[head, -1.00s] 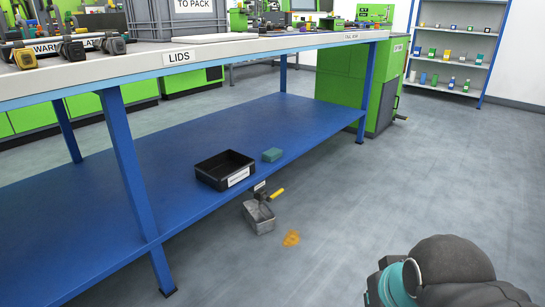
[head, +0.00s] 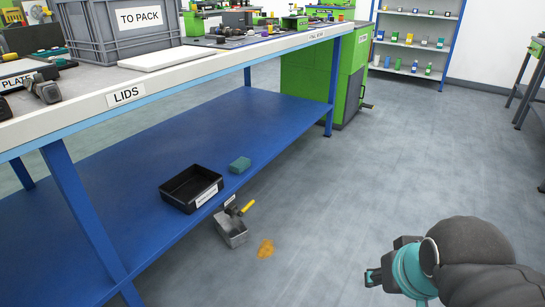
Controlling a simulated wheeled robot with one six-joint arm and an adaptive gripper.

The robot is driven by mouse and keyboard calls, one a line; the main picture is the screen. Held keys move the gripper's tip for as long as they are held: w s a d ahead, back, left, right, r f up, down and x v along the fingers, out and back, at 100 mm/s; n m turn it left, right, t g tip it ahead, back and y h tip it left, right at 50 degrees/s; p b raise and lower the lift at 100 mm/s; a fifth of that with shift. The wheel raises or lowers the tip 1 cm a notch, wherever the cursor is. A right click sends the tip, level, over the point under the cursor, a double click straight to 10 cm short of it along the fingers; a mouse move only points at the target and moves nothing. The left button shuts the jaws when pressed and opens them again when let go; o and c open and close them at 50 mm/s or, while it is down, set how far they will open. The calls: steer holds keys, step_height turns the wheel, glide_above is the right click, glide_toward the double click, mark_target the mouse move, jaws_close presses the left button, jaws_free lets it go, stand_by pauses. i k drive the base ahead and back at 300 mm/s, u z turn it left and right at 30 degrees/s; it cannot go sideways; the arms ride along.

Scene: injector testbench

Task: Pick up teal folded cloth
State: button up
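The teal folded cloth (head: 240,165) appears as a small teal block on the blue lower shelf (head: 150,145) of the bench, close to the shelf's front edge. It lies just right of a black tray (head: 164,197) and apart from it. My gripper (head: 372,277) is at the lower right of the head view, well to the right of the shelf and far from the cloth. Its dark fingers are small and seen from the side, so I cannot tell whether they are open or shut.
A metal container with a yellow handle (head: 231,232) stands on the floor before the shelf, near an orange-brown patch (head: 265,248). The bench top (head: 200,55) overhangs the shelf, with blue legs (head: 85,220). A green cabinet (head: 310,85) stands behind. Floor to the right is clear.

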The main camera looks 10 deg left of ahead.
mark_target(237, 166)
steer(key=z, duration=0.6)
steer(key=i, duration=1.6)
steer(key=u, duration=0.35)
steer(key=i, duration=0.9)
steer(key=u, duration=1.4)
steer(key=i, duration=0.5)
steer(key=u, duration=0.4)
